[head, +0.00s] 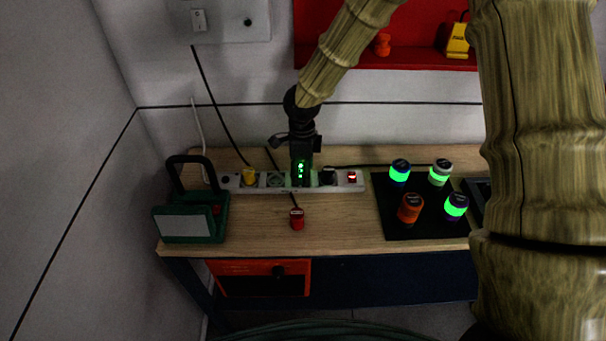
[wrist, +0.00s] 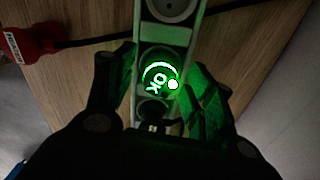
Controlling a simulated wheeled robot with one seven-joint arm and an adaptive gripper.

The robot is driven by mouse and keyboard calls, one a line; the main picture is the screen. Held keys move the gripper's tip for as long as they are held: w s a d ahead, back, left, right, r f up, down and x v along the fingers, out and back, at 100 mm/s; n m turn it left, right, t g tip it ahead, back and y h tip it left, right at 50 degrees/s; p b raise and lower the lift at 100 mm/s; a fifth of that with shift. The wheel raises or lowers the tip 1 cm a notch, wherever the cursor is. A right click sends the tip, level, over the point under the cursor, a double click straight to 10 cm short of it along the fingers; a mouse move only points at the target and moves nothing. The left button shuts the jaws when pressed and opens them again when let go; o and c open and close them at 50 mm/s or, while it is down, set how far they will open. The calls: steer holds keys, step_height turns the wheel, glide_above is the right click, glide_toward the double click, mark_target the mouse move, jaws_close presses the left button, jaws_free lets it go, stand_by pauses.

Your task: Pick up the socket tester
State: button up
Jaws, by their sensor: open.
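The socket tester (head: 301,172) shows green lights and stands in the white power strip (head: 345,182) on the wooden bench. In the wrist view its round glowing end (wrist: 158,77) reads "OK". My gripper (head: 301,150) is right above it, pointing down. In the wrist view the two fingers of my gripper (wrist: 160,88) are apart, one on each side of the tester. Whether either finger touches it I cannot tell. The lower part of the tester is hidden.
A yellow plug (head: 250,176) and a dark plug (head: 327,176) sit in the strip beside the tester. A red connector (head: 297,219) lies in front. A green work lamp (head: 186,225) stands left. A black mat (head: 426,228) with several canisters lies right.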

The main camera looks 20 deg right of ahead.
steer(key=shift+w+f, duration=0.1)
steer(key=shift+c, duration=1)
jaws_close()
